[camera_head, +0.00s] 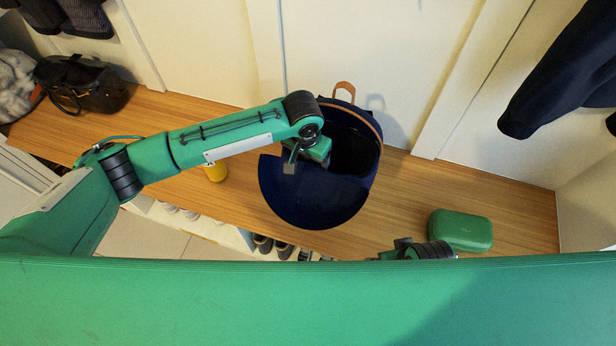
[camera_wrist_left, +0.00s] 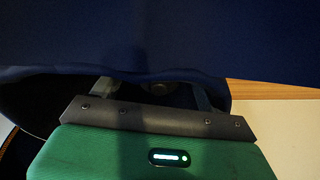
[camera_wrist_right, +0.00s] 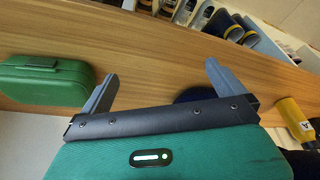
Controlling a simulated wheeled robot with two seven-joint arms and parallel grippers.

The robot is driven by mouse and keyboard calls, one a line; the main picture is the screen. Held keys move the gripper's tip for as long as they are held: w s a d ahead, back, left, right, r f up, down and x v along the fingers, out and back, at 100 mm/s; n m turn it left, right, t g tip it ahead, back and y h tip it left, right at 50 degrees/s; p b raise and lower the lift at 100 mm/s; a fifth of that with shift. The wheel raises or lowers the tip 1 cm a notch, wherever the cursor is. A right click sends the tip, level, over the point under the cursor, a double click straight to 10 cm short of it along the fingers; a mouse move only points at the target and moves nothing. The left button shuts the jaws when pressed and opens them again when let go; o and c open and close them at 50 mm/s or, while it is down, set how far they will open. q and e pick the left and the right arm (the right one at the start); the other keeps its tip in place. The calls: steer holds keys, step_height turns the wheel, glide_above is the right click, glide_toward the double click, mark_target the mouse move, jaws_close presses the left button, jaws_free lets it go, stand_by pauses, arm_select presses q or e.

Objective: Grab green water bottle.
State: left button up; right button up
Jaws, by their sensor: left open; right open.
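No green water bottle can be made out in any view. An open navy backpack (camera_head: 310,195) stands on the wooden bench, its front flap folded down and its inside dark. My left gripper (camera_head: 292,165) is at the backpack's opening, with its jaws open; in the left wrist view the open fingers (camera_wrist_left: 152,88) are partly covered by navy fabric, and I cannot tell what lies between them. My right gripper (camera_head: 398,246) is low over the bench's front edge, left of the green case; in the right wrist view its open fingers (camera_wrist_right: 160,72) are empty.
A closed green case (camera_head: 460,230) lies at the bench's right. A yellow bottle (camera_head: 215,172) is partly hidden behind my left arm. A black bag (camera_head: 82,84) sits far left. Shoes (camera_head: 272,246) are below the bench (camera_head: 405,195). A dark garment (camera_head: 565,70) hangs at right.

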arm_select(q)
steer(key=shift+d+f, duration=0.1)
steer(key=shift+f, duration=0.7)
steer(key=shift+r, duration=0.1)
jaws_close()
